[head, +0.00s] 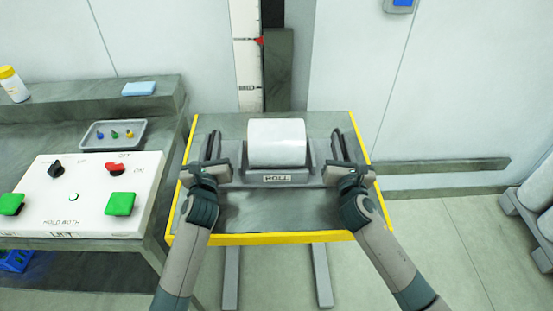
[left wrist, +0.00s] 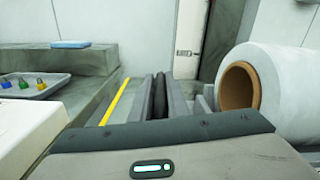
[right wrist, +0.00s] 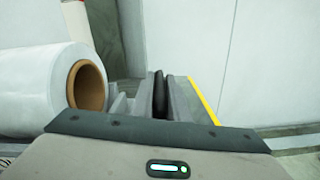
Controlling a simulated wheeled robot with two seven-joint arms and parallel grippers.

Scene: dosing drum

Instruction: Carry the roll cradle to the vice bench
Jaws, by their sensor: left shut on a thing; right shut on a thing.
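The grey roll cradle (head: 251,177) carries a label reading ROLL and bears a large white roll (head: 277,142). It is over the yellow-edged lift table (head: 270,239); I cannot tell if it touches the top. My left gripper (head: 211,150) is shut on the cradle's left side, and my right gripper (head: 343,150) is shut on its right side. The white roll with its brown core shows in the left wrist view (left wrist: 285,85) and in the right wrist view (right wrist: 40,88). The fingertips are partly hidden by the gripper bodies. I cannot identify the vice bench.
At left a bench holds a white control panel (head: 82,192) with green buttons and a grey tray (head: 112,133) of small coloured items. A blue block (head: 139,88) lies on the ledge behind. White rolls (head: 538,187) lie at far right. Floor right of the table is clear.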

